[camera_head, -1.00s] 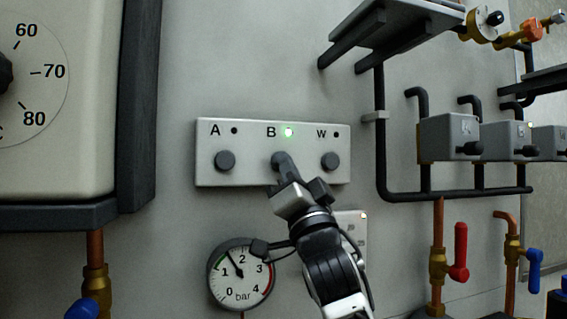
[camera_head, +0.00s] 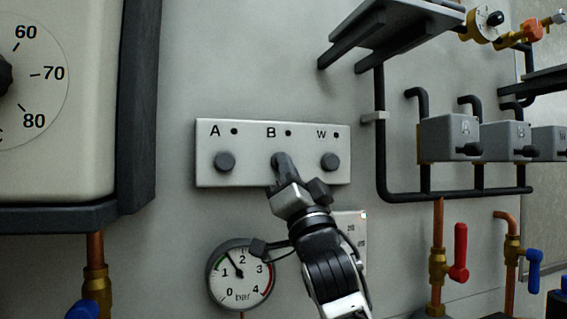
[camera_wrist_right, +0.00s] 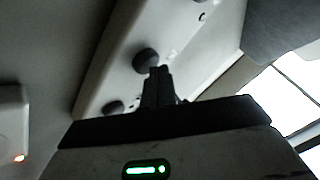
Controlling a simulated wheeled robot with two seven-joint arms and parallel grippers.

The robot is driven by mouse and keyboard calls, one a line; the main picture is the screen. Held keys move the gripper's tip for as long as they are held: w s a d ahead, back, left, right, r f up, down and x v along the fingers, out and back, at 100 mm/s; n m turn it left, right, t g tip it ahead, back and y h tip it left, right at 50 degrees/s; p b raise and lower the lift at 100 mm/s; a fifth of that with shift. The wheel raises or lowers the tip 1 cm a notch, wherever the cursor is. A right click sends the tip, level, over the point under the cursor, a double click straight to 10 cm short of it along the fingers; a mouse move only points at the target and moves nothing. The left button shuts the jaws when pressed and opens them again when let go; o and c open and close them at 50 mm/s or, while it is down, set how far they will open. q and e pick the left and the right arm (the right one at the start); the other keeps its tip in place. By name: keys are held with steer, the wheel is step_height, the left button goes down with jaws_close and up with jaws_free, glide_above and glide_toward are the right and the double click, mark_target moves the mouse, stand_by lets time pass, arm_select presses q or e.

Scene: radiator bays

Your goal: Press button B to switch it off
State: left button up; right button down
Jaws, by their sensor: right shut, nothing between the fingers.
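The white button panel (camera_head: 255,178) is on the wall, with labels A, B and W, a small lamp beside each label, and a round dark button under each. The lamp of B (camera_head: 288,133) is dark, as are the lamps of A (camera_head: 234,131) and W (camera_head: 336,135). Button A (camera_head: 224,162) and button W (camera_head: 330,162) are uncovered. In the right wrist view the fingertips (camera_wrist_right: 158,72) are at a dark round button (camera_wrist_right: 146,60). My left gripper is not in view.
A pressure gauge (camera_head: 240,275) is below the panel, close to my right arm. A white boiler housing (camera_head: 60,120) is at left. Black pipes, grey valve boxes (camera_head: 449,138) and a red-handled valve (camera_head: 459,252) are at right. A shelf bracket (camera_head: 390,30) juts out above.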

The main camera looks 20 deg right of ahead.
steer(key=shift+s+f, duration=0.1)
steer(key=shift+s, duration=0.05)
steer(key=s, duration=0.6)
stand_by(0.4)
steer(key=shift+d, duration=0.1)
